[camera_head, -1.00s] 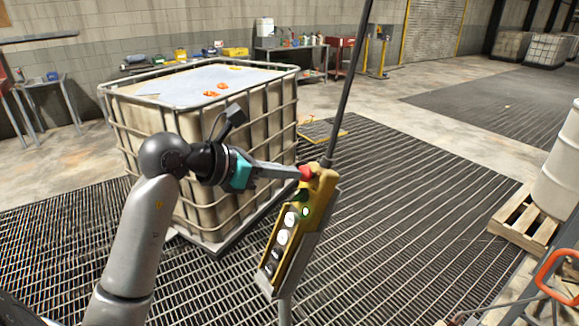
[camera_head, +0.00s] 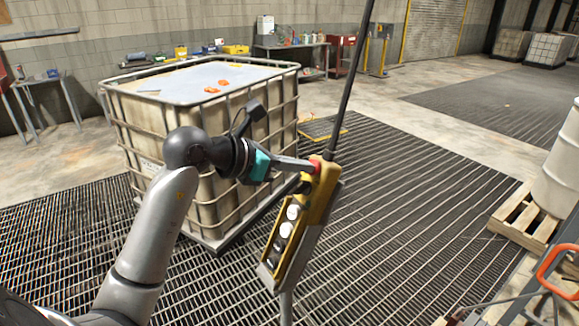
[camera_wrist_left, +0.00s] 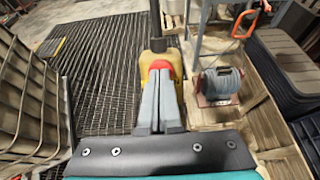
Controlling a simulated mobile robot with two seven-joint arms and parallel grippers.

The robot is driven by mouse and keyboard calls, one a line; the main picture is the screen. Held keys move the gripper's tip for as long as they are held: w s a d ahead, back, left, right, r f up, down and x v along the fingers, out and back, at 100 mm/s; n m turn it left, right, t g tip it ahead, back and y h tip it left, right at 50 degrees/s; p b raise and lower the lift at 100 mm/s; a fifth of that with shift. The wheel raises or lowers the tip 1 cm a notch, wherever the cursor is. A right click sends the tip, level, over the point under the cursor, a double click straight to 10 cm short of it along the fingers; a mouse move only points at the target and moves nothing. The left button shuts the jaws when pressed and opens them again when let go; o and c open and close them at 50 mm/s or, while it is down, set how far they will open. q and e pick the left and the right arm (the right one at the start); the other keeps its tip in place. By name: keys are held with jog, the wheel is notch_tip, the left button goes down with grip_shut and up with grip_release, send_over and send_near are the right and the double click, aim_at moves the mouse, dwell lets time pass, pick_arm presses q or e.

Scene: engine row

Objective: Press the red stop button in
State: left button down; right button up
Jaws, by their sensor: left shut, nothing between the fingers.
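The yellow pendant control box (camera_head: 317,197) hangs tilted from a dark cable, with white and black buttons down its face. The red stop button (camera_head: 315,163) is near its top, largely covered by my left gripper. My left gripper (camera_head: 312,166) is shut and empty, its fingertips at the red button. In the left wrist view the shut fingers (camera_wrist_left: 160,82) point at the yellow box (camera_wrist_left: 174,60), and part of the red button (camera_wrist_left: 160,65) shows just beyond the tips. I cannot tell how far the button is pressed in. My right gripper is out of view.
A caged white tank (camera_head: 170,130) stands close behind my left arm. A white drum (camera_head: 562,165) on a wooden pallet (camera_head: 525,218) is at the right. Open grating floor (camera_head: 410,210) lies between the box and the pallet.

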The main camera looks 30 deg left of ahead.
pick_arm(q)
jog(key=shift+d+f, duration=0.1)
jog(key=shift+f, duration=0.1)
jog(key=shift+s+r, duration=0.1)
jog(key=shift+s, duration=0.2)
jog(key=b+v, duration=0.3)
jog(key=v, duration=1.2)
jog(key=shift+w+r, duration=0.15)
jog(key=shift+w, duration=0.05)
